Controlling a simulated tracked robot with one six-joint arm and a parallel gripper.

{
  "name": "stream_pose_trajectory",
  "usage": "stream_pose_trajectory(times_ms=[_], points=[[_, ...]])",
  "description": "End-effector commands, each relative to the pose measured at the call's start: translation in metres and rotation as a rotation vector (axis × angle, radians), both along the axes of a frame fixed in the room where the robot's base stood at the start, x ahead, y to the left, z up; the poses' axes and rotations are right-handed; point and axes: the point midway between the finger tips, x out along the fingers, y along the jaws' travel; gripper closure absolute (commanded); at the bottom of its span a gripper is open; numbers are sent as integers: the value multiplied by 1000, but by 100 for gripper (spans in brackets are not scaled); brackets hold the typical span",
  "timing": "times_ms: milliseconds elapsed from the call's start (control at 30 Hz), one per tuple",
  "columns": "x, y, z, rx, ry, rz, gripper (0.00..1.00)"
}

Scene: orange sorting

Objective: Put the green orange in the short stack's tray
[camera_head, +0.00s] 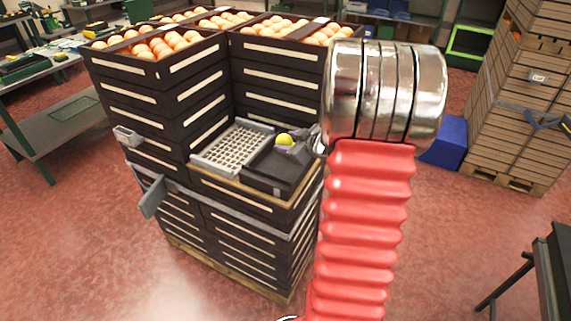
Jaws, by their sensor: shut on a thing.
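The green orange (284,139), yellow-green and small in view, is at the dark tray on the right of the short stack's top. My gripper (291,146), grey and small in view, is shut on the green orange from its right and near side, hiding its lower part. I cannot tell whether the orange touches the tray floor. The dark tray (268,181) has a bare floor in front. The short stack (245,197) is made of dark crates with pale slots.
A light grey perforated tray (232,147) lies left of the dark tray. Taller crate stacks filled with oranges (170,42) rise behind and left. My red bellows arm covers the right middle. A blue bin (447,145) and brown crates (520,110) stand at the right.

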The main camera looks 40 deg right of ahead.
Motion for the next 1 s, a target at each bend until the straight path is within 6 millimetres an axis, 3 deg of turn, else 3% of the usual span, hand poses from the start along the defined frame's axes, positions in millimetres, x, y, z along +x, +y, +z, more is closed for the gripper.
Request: stream_pose_trajectory(times_ms=[367,733,1000], points=[[0,0,-4,0,0,1,82],[0,1,-55,2,1,1,82],[1,1,-63,-1,0,2,82]])
